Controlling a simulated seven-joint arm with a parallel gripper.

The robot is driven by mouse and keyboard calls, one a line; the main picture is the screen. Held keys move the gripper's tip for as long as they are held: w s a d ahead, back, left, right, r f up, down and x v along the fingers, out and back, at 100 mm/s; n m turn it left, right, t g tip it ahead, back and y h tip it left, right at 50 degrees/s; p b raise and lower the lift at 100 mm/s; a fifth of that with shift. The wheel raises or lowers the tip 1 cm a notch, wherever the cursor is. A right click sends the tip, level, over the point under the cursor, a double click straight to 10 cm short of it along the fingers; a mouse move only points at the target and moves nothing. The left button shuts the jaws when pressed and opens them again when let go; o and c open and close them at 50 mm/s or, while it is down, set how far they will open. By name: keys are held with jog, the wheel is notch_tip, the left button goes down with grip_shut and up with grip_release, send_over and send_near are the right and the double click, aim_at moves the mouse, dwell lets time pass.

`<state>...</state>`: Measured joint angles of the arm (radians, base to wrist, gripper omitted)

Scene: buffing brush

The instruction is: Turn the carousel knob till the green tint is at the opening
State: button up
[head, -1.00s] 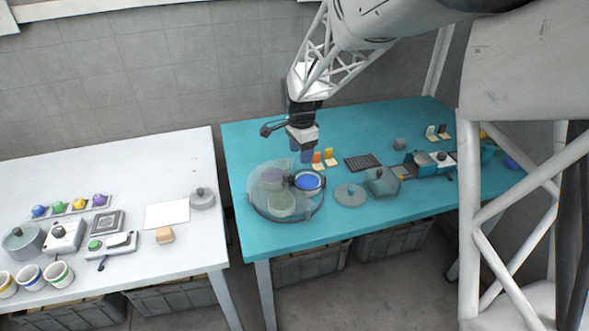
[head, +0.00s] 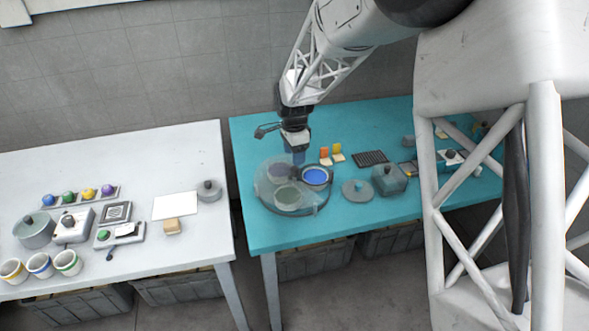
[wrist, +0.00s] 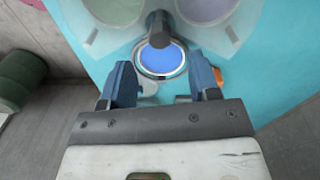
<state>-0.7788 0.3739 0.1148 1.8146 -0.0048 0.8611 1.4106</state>
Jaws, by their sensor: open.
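The round carousel (head: 262,192) sits at the left of the teal table under a translucent cover. A blue tint (head: 316,176) shows bright at the opening on its right side; it also shows in the wrist view (wrist: 160,60). A dull green tint (head: 287,196) is under the cover toward the front, at upper left in the wrist view (wrist: 118,8). A dull purple tint (wrist: 205,8) is also covered. The dark carousel knob (wrist: 160,28) stands upright at the middle. My gripper (head: 298,158) is open and empty above the carousel; in the wrist view the knob is beyond its fingertips (wrist: 162,78).
Right of the carousel are a grey lid (head: 356,190) and a grey-teal lidded box (head: 389,180). Orange and yellow pieces (head: 331,154) and a dark grid mat (head: 370,158) lie behind. A separate white table (head: 120,165) at left holds cups and knobs.

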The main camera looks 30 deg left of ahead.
aim_at(294, 169)
jog(key=shift+f, duration=3.25)
jog(key=c, duration=0.9)
